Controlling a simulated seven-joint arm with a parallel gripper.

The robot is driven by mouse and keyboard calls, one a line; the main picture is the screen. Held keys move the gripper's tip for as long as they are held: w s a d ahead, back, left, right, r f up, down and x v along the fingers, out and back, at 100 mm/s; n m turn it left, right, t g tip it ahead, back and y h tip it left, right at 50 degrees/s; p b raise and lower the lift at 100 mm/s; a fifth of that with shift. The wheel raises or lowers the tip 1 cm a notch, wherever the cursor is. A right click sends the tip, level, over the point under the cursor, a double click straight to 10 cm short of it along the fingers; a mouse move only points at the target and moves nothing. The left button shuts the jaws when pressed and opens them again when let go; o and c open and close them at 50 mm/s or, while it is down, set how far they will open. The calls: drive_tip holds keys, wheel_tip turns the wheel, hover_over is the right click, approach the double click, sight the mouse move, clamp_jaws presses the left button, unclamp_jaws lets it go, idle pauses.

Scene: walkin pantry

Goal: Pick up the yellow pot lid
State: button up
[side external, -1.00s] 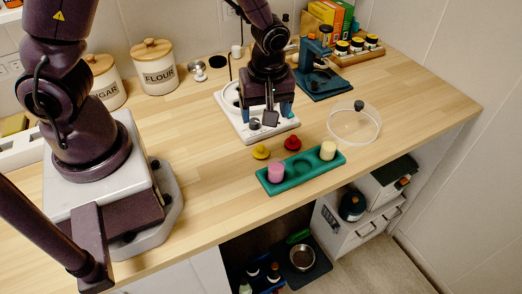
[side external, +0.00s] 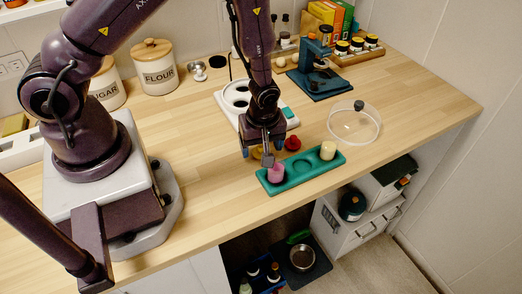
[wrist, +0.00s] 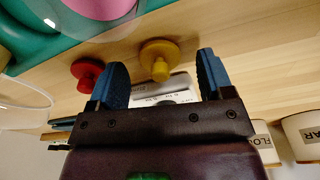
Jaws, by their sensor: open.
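The yellow pot lid (wrist: 160,56) is a small disc with a knob, lying on the wooden counter. In the wrist view it sits between my gripper's two blue fingers (wrist: 161,72), apart from both. In the side view my gripper (side external: 262,152) is just above the lid and hides most of it; a bit of yellow (side external: 257,153) shows. My gripper is open and empty, pointing down.
A red lid (side external: 292,144) lies close by on the right. A green tray (side external: 303,171) with a pink pot (side external: 277,173) and a cream pot (side external: 328,150) is in front.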

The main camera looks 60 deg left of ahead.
drive_tip(key=shift+f, duration=0.35)
drive_tip(key=shift+c, duration=0.5)
drive_tip(key=c, duration=0.9)
